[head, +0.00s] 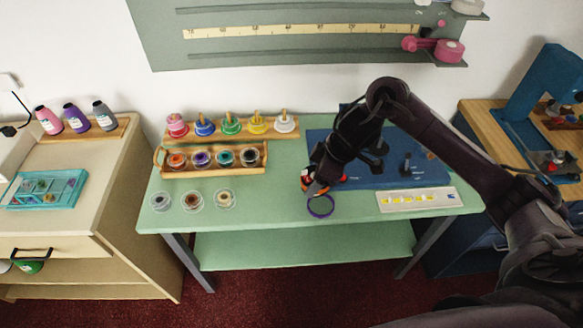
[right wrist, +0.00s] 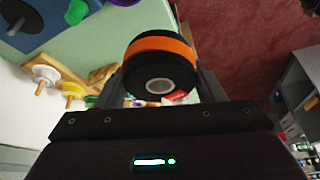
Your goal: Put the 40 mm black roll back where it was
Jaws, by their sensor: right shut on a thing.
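My right gripper (head: 316,188) is above the counter's front middle, shut on a black roll (right wrist: 160,78) with an orange band around it. In the right wrist view the roll sits between the two fingers, with its pale core facing the camera. In the head view the roll is mostly hidden by the gripper. A purple ring (head: 320,207) lies on the green counter (head: 270,205) just below the gripper in the picture. The rolls' size marks are too small to read. My left gripper is not in view.
A wooden tray (head: 212,173) holds several rolls at the back left, before a rack of coloured spools (head: 231,124). A blue mat (head: 385,180) and a white strip (head: 418,200) lie right. The counter between dishes and ring is clear.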

